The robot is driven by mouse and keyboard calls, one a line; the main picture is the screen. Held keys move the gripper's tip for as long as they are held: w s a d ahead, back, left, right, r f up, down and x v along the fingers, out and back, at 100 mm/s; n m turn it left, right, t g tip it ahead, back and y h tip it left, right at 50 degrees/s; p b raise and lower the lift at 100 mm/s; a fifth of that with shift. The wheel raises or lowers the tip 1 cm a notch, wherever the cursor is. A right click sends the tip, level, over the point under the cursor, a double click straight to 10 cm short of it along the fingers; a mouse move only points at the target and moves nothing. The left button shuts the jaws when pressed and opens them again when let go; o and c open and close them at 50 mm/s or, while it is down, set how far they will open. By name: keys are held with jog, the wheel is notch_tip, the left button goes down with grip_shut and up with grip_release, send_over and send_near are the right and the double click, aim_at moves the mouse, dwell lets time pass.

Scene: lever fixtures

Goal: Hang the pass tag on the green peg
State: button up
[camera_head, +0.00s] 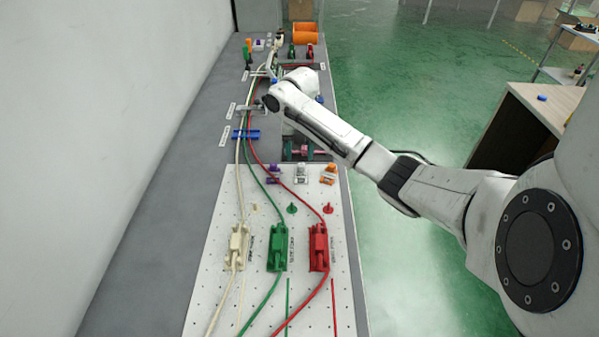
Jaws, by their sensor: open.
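A small green peg (292,208) stands on the white perforated board, between a cream peg (255,208) and a red peg (328,208). I see no tag on it. I cannot pick out the pass tag for certain. Small purple (272,174), grey (301,173) and orange (328,174) pieces sit in a row behind the pegs. My arm reaches in from the right to the far part of the bench. My gripper (273,64) is small there, beside the cables and well beyond the green peg. Its fingers are hard to make out, and it appears empty.
Cream (237,246), green (277,248) and red (319,247) fixtures with matching cables stand in front of the pegs. A blue cable guide (246,134) lies farther back. A wall runs along the left; green floor is open right.

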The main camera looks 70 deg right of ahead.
aim_at(301, 166)
jog(key=shift+s+f+p, duration=0.15)
jog(key=shift+f+p, duration=0.05)
jog(key=shift+f, duration=1.15)
jog(key=shift+s+f+p, duration=0.1)
jog(key=shift+f+p, duration=0.05)
jog(key=shift+f, duration=1.2)
jog(key=shift+c, duration=0.3)
jog(key=c, duration=0.7)
jog(key=shift+r, duration=0.1)
